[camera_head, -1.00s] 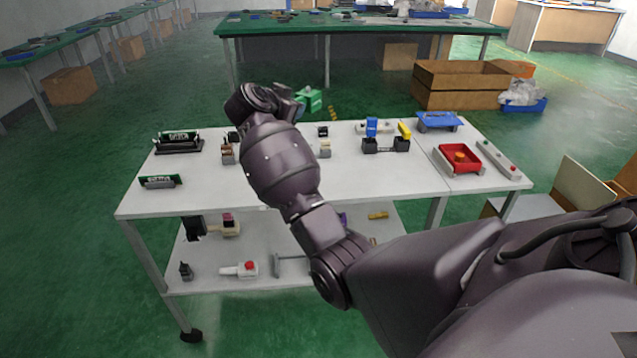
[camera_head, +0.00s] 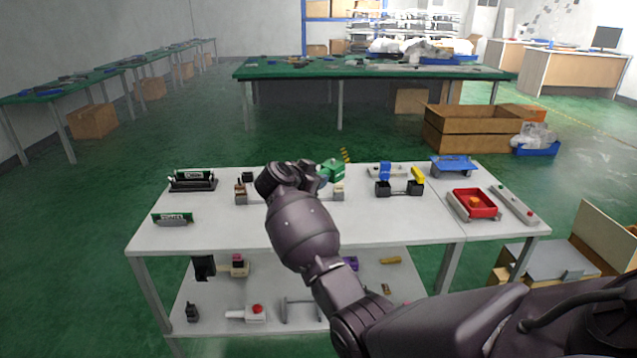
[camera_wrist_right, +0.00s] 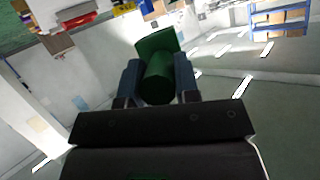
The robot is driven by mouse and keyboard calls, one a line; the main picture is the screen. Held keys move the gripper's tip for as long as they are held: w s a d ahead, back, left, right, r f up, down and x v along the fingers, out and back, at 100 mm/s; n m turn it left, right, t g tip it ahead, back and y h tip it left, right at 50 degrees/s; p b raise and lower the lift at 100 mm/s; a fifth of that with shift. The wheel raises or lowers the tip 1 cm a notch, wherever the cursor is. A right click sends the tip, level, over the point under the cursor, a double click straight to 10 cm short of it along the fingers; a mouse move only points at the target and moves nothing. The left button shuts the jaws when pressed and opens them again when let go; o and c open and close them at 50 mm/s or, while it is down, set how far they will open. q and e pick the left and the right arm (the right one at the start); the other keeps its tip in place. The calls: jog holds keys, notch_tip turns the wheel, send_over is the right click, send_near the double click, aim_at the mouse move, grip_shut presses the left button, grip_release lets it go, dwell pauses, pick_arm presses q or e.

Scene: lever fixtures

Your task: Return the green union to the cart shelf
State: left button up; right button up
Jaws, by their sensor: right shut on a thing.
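The green union (camera_head: 333,170) shows in the head view just beyond the end of my right arm, over the back edge of the white cart top (camera_head: 225,228). In the right wrist view the green union (camera_wrist_right: 158,68) sits between the two fingers of my right gripper (camera_wrist_right: 158,82), which is shut on it. In the head view my right gripper (camera_head: 322,174) is mostly hidden behind its own wrist. The cart's lower shelf (camera_head: 222,300) is visible under the top. My left gripper is not in view.
On the cart top stand black-and-green boards (camera_head: 192,180), a black fixture with blue and yellow levers (camera_head: 400,185), a blue tray (camera_head: 455,166) and a red tray (camera_head: 474,203). The lower shelf holds small parts, including a red-button piece (camera_head: 250,312). Bare room remains at the top's front.

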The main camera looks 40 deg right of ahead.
notch_tip(320, 180, down, 15)
jog(key=b, duration=0.3)
jog(key=shift+f, duration=0.1)
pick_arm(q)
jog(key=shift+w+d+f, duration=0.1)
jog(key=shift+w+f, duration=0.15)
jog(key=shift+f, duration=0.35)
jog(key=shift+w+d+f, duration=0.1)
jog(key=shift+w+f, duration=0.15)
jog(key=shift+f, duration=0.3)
pick_arm(e)
jog(key=shift+f, duration=0.4)
jog(key=shift+f, duration=0.2)
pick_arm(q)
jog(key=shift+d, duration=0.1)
pick_arm(e)
jog(key=o, duration=1)
jog(key=shift+c, duration=0.2)
pick_arm(q)
jog(key=shift+b, duration=0.3)
